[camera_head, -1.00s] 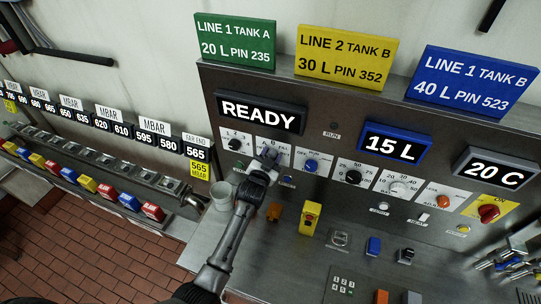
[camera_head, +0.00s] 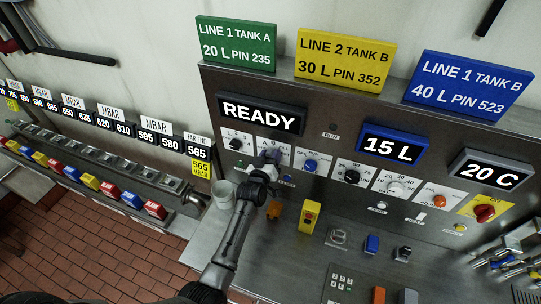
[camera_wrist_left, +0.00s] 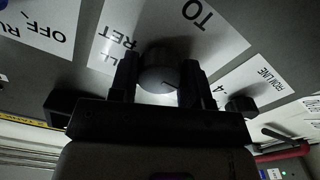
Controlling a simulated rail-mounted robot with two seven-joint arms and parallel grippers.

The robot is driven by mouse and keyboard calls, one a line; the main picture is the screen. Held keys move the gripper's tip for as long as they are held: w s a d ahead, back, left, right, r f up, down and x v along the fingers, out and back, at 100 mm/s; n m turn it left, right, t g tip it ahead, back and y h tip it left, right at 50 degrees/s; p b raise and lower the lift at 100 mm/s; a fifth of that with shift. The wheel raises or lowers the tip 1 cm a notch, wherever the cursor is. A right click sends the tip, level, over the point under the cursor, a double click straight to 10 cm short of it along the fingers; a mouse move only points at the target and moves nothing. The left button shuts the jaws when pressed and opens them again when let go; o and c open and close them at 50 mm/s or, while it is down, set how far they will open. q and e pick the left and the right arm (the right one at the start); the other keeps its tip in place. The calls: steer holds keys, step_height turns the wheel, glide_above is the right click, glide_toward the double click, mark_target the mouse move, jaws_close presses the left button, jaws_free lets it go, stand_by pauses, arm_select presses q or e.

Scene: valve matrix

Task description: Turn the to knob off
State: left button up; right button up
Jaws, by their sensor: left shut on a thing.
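The TO knob is a round grey knob (camera_wrist_left: 158,70) on a white label plate with "TO" printed on it. It shows in the left wrist view between my two dark fingers, with a dark pointer line on its face. In the head view its plate (camera_head: 284,150) is partly covered by my left gripper (camera_head: 270,161). My left gripper is shut on the knob, with one finger on each side. The exact pointer setting against the label is hard to read. My right gripper is not in view.
A black knob (camera_head: 236,144) stands to the left of the plate and a blue knob (camera_head: 310,165) to the right, both close by. A white bucket (camera_head: 223,194), an orange item (camera_head: 274,209) and a yellow box (camera_head: 309,216) stand below near my arm.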

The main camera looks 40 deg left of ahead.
arm_select(q)
steer(key=shift+n, duration=0.5)
steer(key=o, duration=0.9)
steer(key=b+v, duration=0.1)
steer(key=v, duration=1.2)
steer(key=shift+s+d+b, duration=0.1)
steer(key=shift+s+b, duration=0.25)
steer(key=shift+s, duration=0.05)
steer(key=shift+f, duration=0.1)
